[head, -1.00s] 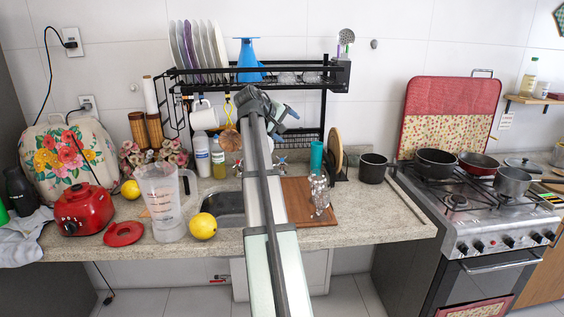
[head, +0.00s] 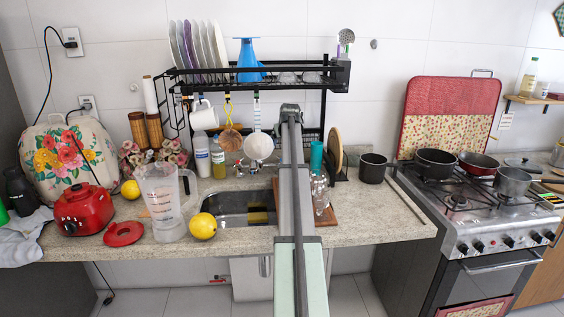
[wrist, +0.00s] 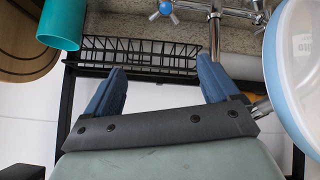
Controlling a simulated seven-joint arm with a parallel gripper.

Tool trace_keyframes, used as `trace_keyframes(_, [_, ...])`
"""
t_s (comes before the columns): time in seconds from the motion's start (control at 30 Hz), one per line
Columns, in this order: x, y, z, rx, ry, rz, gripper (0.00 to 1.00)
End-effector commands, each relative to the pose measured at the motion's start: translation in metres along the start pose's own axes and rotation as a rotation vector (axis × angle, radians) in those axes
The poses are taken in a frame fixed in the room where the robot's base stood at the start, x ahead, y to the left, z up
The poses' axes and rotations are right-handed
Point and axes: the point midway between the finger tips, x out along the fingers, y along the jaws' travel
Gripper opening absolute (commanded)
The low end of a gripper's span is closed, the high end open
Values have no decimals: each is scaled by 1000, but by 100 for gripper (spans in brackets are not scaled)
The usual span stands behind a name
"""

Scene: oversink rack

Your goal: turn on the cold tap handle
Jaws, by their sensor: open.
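The tap handle with a blue centre (wrist: 165,9) is a small chrome cross at the top of the wrist view, beside the chrome tap pipe (wrist: 215,38). My gripper (wrist: 162,76) has its two blue fingers spread apart with nothing between them. The handle lies beyond the fingertips, apart from them. A second chrome handle (wrist: 258,12) shows partly at the top right of the wrist view. In the head view, one chrome handle (head: 239,170) shows left of my arm. My arm hides the blue-centred handle and my fingers there.
A white pan (head: 258,147) hangs close to my gripper and also fills the right side of the wrist view (wrist: 300,65). A black wire basket (wrist: 135,57) lies near the fingers. The sink (head: 232,207) is below.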

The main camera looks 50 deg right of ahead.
Motion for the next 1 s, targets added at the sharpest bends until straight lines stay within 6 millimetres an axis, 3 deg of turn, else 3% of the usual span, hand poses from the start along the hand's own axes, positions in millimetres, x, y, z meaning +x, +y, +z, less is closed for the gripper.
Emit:
trace_keyframes(0.23, [15, -4, 1, 31, 21, -20, 89])
trace_keyframes(0.67, [64, -18, 50, 29, 19, -19, 89])
trace_keyframes(1.0, [119, -18, 46, 29, 20, -18, 89])
